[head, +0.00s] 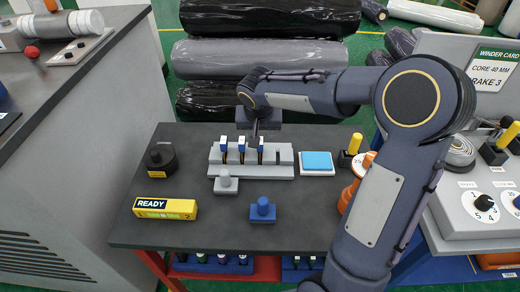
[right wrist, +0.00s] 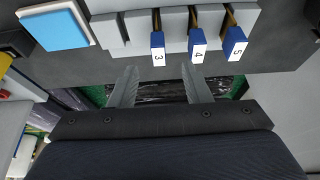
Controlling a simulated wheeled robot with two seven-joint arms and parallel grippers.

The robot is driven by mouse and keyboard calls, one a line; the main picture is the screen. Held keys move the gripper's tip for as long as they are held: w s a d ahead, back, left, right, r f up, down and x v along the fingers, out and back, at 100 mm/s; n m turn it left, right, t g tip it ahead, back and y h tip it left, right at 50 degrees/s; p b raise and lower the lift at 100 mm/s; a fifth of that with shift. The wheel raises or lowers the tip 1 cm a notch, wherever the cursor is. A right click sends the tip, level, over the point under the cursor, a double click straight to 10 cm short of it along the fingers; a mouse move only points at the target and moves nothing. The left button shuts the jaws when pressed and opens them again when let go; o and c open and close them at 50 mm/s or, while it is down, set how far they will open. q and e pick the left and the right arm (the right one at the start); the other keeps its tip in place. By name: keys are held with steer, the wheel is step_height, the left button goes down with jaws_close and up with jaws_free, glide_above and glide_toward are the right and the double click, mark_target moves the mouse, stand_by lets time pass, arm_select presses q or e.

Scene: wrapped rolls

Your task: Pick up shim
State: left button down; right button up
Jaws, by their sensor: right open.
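A light grey slotted rack (head: 283,171) on the dark table holds three upright thin shims with blue-and-white tabs. In the right wrist view the tabs read 3, 4 and 5: shim 3 (right wrist: 157,45), shim 4 (right wrist: 197,45) and shim 5 (right wrist: 233,43). In the head view shim 3 (head: 261,144) is rightmost. My right gripper (right wrist: 162,88) is open and empty at the rack's far side. Its fingers are apart, with shim 3 beyond the gap between them; whether they touch anything is unclear. My left gripper is out of view.
A blue-topped pad (head: 317,162) lies right of the rack. In front are a grey knobbed block (head: 226,183), a blue knobbed block (head: 262,211) and a yellow READY box (head: 165,208). A black round piece (head: 161,157) stands left. Wrapped rolls (head: 260,58) lie behind the table.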

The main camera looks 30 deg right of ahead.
mark_target(260, 151)
steer(key=x, duration=0.2)
steer(key=p+x, duration=0.1)
steer(key=x, duration=0.5)
steer(key=shift+w+d+r+p, duration=0.15)
steer(key=shift+d+p, duration=0.1)
steer(key=shift+p, duration=0.15)
steer(key=shift+c, duration=0.2)
jaws_close()
